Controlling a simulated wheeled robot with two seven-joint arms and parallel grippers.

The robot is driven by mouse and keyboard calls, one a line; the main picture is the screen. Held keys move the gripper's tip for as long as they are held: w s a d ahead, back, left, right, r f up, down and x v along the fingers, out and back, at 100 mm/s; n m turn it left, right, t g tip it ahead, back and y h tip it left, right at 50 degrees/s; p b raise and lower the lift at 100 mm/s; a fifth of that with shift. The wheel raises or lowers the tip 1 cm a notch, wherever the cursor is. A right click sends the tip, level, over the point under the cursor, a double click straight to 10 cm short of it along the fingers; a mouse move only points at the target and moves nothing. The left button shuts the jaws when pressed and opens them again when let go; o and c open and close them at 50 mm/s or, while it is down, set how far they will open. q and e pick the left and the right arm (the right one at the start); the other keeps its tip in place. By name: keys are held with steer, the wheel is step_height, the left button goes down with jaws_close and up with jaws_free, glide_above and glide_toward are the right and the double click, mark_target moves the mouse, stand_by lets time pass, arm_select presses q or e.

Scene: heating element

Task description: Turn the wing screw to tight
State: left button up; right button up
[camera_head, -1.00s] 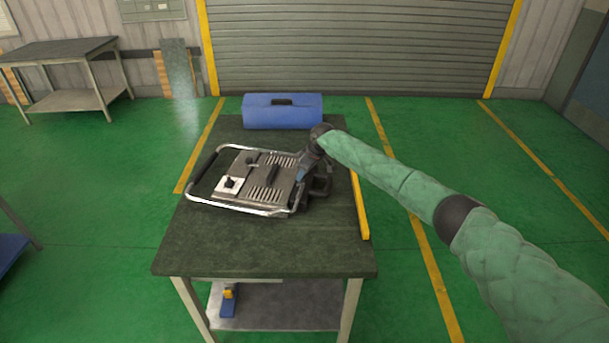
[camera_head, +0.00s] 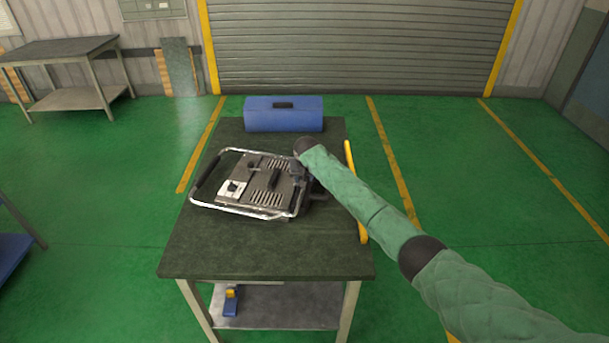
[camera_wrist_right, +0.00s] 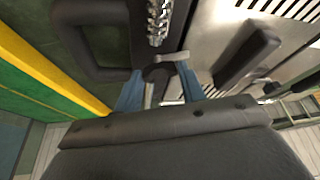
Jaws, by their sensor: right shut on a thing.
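The heating element (camera_head: 232,205) is a flat metal unit with slots, a chrome tube frame and a black handle, lying on the table (camera_head: 255,257). My right gripper (camera_head: 300,172) is at its right end, small and partly hidden by its own wrist. In the right wrist view, my blue fingers (camera_wrist_right: 160,92) are closed around the wing screw (camera_wrist_right: 165,60), a small metal part with a pale wing and dark round middle. The fingers and the gripper body hide its lower part. Whether it is tight cannot be told. My left gripper is not in view.
A blue toolbox (camera_head: 283,117) stands at the table's far end. A yellow bar (camera_head: 357,200) runs along the table's right edge. In the wrist view, a coiled metal part (camera_wrist_right: 158,20) and a black loop handle (camera_wrist_right: 90,40) are close to the fingers. The table's front is clear.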

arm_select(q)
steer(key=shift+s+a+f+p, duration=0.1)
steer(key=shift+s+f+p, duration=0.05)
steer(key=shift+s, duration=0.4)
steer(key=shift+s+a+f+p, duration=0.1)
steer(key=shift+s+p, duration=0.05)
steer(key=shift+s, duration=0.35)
arm_select(e)
steer(key=shift+a+m+h, duration=0.2)
steer(key=shift+m+h, duration=0.6)
steer(key=shift+m, duration=1.1)
steer(key=o, duration=1)
steer(key=shift+s+r, duration=0.1)
steer(key=shift+r, duration=0.05)
arm_select(q)
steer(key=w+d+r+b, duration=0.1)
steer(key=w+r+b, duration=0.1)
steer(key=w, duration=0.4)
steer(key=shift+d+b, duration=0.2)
steer(key=shift+b, duration=0.25)
arm_select(e)
steer(key=v, duration=0.7)
steer(key=shift+a+r, duration=0.1)
steer(key=shift+r, duration=0.1)
